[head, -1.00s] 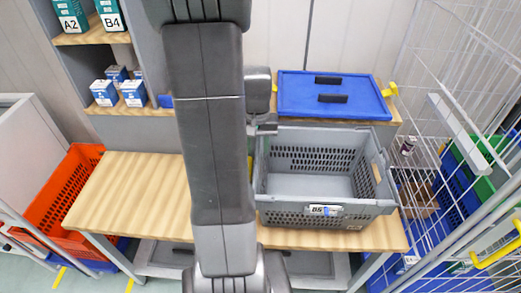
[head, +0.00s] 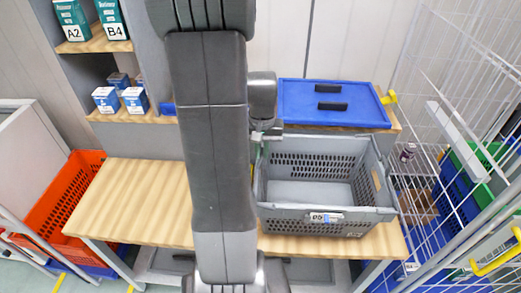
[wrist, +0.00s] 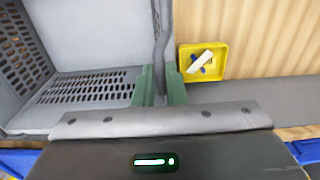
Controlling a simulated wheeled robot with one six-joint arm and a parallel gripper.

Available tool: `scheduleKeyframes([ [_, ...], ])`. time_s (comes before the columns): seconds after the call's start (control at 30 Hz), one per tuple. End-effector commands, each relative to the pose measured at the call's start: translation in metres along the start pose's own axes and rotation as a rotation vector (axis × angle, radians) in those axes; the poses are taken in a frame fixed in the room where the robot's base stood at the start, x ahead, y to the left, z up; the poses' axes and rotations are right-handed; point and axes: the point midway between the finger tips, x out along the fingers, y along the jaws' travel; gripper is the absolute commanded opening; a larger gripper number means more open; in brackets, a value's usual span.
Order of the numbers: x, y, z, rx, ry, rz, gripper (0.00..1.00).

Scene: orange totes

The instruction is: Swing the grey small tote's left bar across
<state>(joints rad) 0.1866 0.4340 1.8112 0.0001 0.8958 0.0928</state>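The grey small tote (head: 345,226) stands on the wooden bench, open and empty as far as I can see. Its left bar (wrist: 161,35) runs along the tote's left rim in the wrist view. My gripper (wrist: 160,88) has green fingers, one on each side of this bar and close against it. In the head view my gripper (head: 261,146) is at the tote's far left corner. My own arm hides part of the tote's left side there.
A blue lid (head: 333,103) lies behind the tote. A yellow bin (wrist: 203,61) with small items sits beside the tote's left side. The bench (head: 130,195) is clear further left. A wire cage (head: 450,130) stands close at the right. An orange tote (head: 88,172) stands at the left.

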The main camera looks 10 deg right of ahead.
Motion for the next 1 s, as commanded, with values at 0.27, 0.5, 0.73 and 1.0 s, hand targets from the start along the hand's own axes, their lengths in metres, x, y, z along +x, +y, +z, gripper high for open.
scheduleKeyframes([
  [0.27, -0.007, 0.016, 0.0, 0.003, -0.001, 0.001, 0.07],
  [0.5, -0.007, 0.017, 0.0, 0.001, -0.001, 0.0, 0.06],
  [0.73, -0.008, 0.027, 0.0, 0.004, -0.001, 0.0, 0.07],
  [1.0, -0.008, 0.032, 0.0, 0.001, -0.002, 0.0, 0.07],
])
